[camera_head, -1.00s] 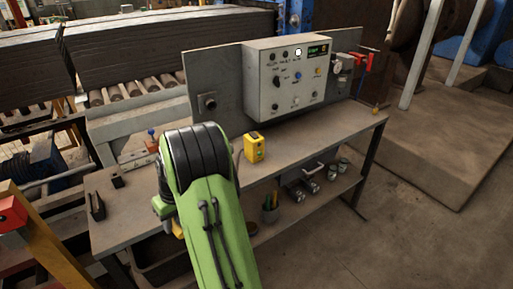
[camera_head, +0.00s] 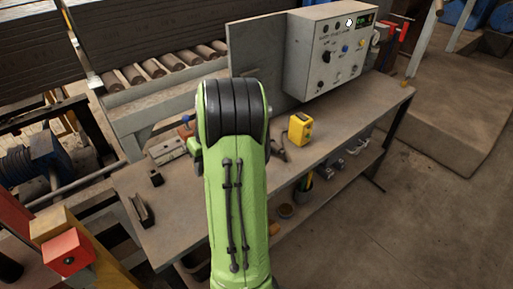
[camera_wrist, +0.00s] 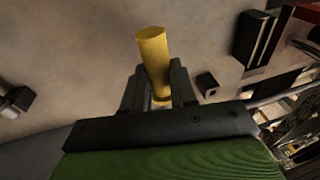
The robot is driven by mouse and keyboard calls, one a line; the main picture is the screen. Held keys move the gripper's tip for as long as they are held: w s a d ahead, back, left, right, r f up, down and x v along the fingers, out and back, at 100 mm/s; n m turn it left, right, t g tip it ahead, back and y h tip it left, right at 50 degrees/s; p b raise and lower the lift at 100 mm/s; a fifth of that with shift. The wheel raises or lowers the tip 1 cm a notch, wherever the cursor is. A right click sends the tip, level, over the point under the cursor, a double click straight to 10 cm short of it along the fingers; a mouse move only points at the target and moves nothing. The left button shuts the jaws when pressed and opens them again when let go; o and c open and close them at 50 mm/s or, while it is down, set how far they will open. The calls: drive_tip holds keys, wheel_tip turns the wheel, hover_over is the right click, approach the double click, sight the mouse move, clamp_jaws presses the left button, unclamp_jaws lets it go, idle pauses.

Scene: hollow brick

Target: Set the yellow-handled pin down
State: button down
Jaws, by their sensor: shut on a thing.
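The yellow-handled pin (camera_wrist: 153,60) shows in the wrist view as a yellow cylinder between the two dark fingers of my gripper (camera_wrist: 160,88). My gripper is shut on it. The handle sticks out past the fingertips; the rest of the pin is hidden between the fingers. The grey-brown surface lies beyond it; I cannot tell whether the pin touches it. In the head view my green arm reaches over the workbench (camera_head: 240,198) and hides the gripper and pin.
On the bench stand a yellow box (camera_head: 300,129), a small black block (camera_head: 156,179) and a dark bracket (camera_head: 141,211). A grey control box (camera_head: 325,55) stands at the back. A red-and-yellow frame (camera_head: 70,252) is at lower left. Bare bench top shows left of my arm.

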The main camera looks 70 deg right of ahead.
drive_tip(key=b+x, duration=0.1)
drive_tip(key=x, duration=0.2)
drive_tip(key=s+b+x, duration=0.1)
drive_tip(key=x, duration=0.2)
drive_tip(key=s+d+b+x, duration=0.1)
drive_tip(key=x, duration=0.2)
drive_tip(key=shift+f, duration=0.65)
drive_tip(key=shift+a, duration=0.1)
